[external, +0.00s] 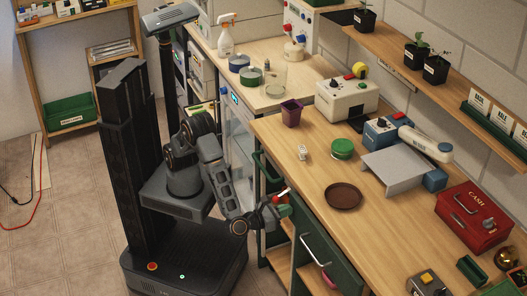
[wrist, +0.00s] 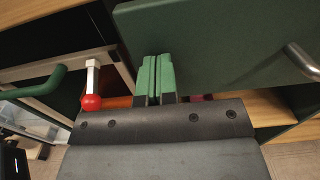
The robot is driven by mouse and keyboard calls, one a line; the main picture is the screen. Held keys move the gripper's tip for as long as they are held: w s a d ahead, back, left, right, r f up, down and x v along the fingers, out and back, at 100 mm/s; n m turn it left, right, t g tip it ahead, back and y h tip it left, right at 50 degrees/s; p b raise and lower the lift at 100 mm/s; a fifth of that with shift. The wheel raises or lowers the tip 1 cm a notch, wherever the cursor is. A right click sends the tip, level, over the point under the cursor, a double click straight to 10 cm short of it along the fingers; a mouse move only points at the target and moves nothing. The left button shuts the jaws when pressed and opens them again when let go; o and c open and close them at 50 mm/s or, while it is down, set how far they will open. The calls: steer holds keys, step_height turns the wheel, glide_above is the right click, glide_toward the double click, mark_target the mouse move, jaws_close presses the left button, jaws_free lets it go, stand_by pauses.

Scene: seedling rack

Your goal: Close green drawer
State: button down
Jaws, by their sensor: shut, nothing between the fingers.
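The green drawer (external: 325,252) is in the bench front, below the wooden top, with a silver bar handle. In the wrist view its green front (wrist: 215,45) fills the upper right, with part of the handle (wrist: 302,62) at the right edge. I cannot tell for sure how far it stands out. My gripper (external: 285,210) is low in front of the bench, left of the drawer handle. In the wrist view my gripper (wrist: 156,75) has its green fingers together and empty, overlapping the lower left part of the drawer front; contact is unclear.
A red ball on a white stem (wrist: 92,102) is close left of my fingers. A green handle (wrist: 45,83) is farther left. Wooden shelving (wrist: 265,108) is below the drawer. The worktop holds a brown plate (external: 343,196) and a red cash box (external: 472,218).

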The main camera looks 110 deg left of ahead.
steer(key=x, duration=0.4)
steer(key=shift+w+a+r, duration=0.1)
steer(key=shift+a, duration=0.05)
steer(key=shift+r, duration=0.1)
